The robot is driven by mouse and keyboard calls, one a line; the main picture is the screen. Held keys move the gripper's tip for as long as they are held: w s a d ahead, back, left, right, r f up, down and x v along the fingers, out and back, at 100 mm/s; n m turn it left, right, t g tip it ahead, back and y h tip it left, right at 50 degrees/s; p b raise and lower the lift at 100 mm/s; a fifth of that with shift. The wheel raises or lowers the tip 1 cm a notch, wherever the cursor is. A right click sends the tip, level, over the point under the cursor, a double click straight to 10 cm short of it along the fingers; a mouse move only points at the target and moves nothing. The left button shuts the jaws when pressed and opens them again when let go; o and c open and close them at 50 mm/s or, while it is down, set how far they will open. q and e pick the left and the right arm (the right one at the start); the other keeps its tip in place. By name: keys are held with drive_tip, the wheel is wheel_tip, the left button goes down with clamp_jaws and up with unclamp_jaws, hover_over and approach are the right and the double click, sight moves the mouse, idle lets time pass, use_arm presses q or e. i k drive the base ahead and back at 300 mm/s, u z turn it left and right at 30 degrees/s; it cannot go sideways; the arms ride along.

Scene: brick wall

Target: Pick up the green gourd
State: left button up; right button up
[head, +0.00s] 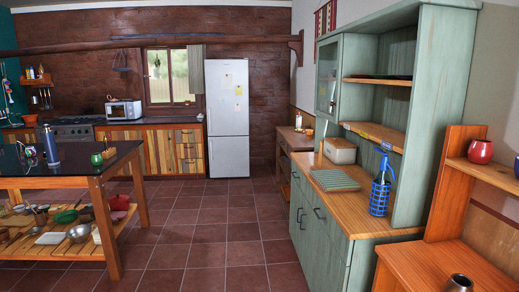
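A small rounded green object (97,159), which looks like the green gourd, stands on the dark top of the wooden island table (70,166) at the left, near the table's right part. It is small in view, so its details are hard to tell. Neither of my grippers shows in the head view. The green object stands free, with nothing holding it.
A blue bottle (50,145) stands on the same tabletop. Bowls lie on the lower shelf (22,245). Open tiled floor (215,235) spreads across the middle. A green cabinet (345,240) and wooden shelving with a red cup (480,152) line the right.

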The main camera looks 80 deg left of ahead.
sight(96, 158)
drive_tip(key=u, duration=0.15)
drive_tip(key=i, duration=0.25)
drive_tip(key=u, duration=2.4)
drive_tip(key=i, duration=0.15)
drive_tip(key=u, duration=1.3)
drive_tip(key=k, duration=0.8)
drive_tip(key=u, duration=0.2)
drive_tip(key=i, duration=0.8)
drive_tip(key=z, duration=0.35)
drive_tip(key=k, duration=0.15)
drive_tip(key=u, duration=0.15)
